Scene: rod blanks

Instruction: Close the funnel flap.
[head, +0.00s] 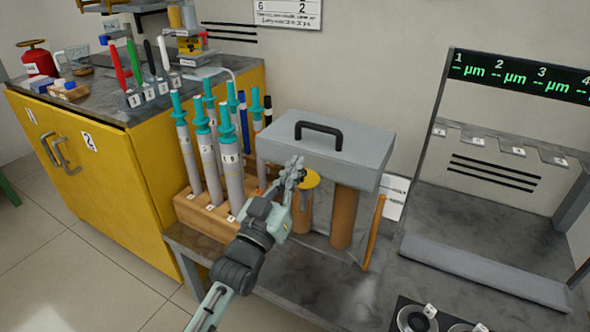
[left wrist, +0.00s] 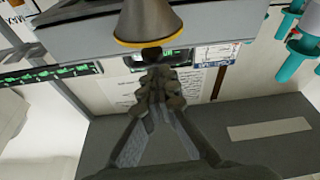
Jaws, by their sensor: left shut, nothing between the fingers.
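A grey box (head: 330,145) with a black handle (head: 318,133) stands on brown cylinders (head: 343,218) on the grey bench. A yellow disc (head: 313,179) shows under the box's front edge, beside my fingers; I cannot tell for sure whether it is the funnel flap. In the left wrist view, a dark cone with a gold rim (left wrist: 147,24), funnel-shaped, hangs beyond my fingertips. My left gripper (head: 292,170) is shut and empty, close to the box's front; its fingers also show in the left wrist view (left wrist: 157,80). Contact is unclear. My right gripper is out of view.
A wooden block (head: 205,209) with several teal-topped tubes stands left of the box. A yellow cabinet (head: 150,160) is further left. A grey rack with a green display (head: 520,77) stands at right. The bench front (head: 350,295) is mostly clear.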

